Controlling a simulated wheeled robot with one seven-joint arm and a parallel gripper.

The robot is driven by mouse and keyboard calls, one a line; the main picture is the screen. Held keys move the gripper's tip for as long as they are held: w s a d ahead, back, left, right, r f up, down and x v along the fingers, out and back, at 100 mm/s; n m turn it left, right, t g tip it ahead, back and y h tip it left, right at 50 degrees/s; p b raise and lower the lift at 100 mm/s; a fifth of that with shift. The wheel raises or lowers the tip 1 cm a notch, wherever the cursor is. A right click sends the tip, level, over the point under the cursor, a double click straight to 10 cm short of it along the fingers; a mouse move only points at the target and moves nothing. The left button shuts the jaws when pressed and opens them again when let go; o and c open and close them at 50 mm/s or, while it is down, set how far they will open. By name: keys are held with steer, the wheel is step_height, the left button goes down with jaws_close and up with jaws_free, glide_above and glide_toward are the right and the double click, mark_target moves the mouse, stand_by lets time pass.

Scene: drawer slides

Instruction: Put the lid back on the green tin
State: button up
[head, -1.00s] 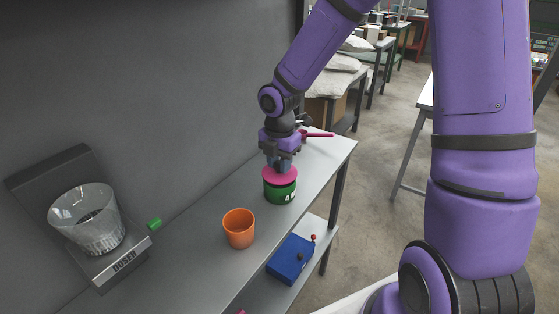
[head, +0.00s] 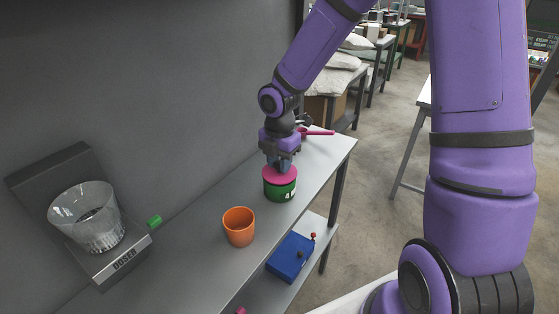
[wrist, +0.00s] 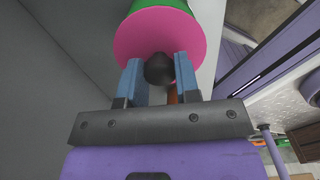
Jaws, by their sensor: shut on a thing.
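The green tin (head: 281,190) stands upright on the shelf, and its green side also shows in the wrist view (wrist: 158,4). The pink lid (head: 268,174) is on top of the tin, and in the wrist view (wrist: 135,45) it covers the tin's mouth. I cannot tell whether it is fully seated. My gripper (head: 281,164) is directly above the lid. In the wrist view its two blue fingers (wrist: 159,75) are shut on the lid's dark round knob (wrist: 159,69). The tin's inside is hidden.
An orange cup (head: 239,228) stands on the shelf (head: 205,245) in front of the tin. A pink-handled thing (head: 319,132) lies behind my gripper. A doser with a clear bowl (head: 88,217) and a small green block (head: 154,221) are at left. A blue box (head: 291,257) sits on the lower shelf.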

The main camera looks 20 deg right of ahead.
steer(key=shift+f, duration=0.6)
steer(key=o, duration=1.1)
steer(key=shift+c, duration=0.2)
steer(key=shift+c, duration=0.8)
steer(key=shift+r, duration=0.1)
steer(key=shift+r, duration=2.9)
